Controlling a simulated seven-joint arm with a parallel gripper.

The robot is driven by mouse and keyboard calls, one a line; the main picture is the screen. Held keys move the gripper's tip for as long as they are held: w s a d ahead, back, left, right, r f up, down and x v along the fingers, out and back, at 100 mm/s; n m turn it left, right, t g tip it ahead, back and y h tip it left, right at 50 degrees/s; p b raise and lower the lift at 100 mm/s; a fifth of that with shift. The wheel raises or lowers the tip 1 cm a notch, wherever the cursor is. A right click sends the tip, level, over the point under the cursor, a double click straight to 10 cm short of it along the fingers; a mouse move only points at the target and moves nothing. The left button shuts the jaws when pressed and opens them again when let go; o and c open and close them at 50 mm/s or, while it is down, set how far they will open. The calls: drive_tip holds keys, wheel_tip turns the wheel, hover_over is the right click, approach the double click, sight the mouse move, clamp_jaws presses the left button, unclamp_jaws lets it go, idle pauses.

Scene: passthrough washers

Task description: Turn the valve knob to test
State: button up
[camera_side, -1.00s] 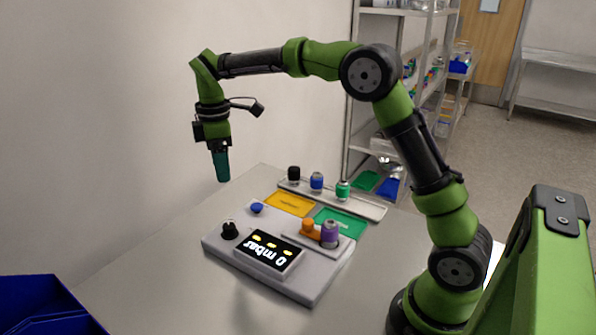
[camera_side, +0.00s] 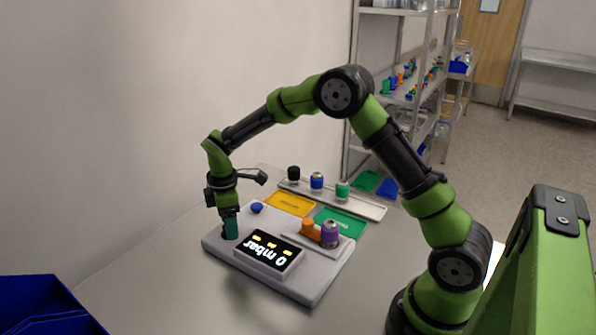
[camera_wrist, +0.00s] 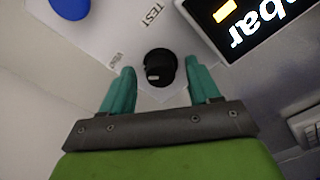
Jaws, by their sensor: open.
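The black valve knob (camera_wrist: 159,68) sits on the light grey test unit (camera_side: 312,283). In the wrist view it lies between the two teal fingers of my gripper (camera_wrist: 162,88), with a gap on each side. The label TEST (camera_wrist: 152,15) is printed above the knob, and a second label (camera_wrist: 117,59), hard to read, is at its upper left. A small light mark on the knob points toward its lower left. In the side view my gripper (camera_side: 231,228) is down over the knob and hides most of it. The fingers are open.
The display (camera_side: 268,251) reads 0 mbar. A blue button (camera_side: 257,208) is behind the knob. An orange part (camera_side: 308,227) and a purple washer part (camera_side: 329,234) stand on the unit's right. Yellow (camera_side: 290,204) and green (camera_side: 341,222) trays lie behind. Blue bins (camera_side: 40,300) are at front left.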

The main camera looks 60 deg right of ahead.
drive_tip(key=shift+f, duration=0.25)
drive_tip(key=c, duration=1)
drive_tip(key=shift+c, duration=0.2)
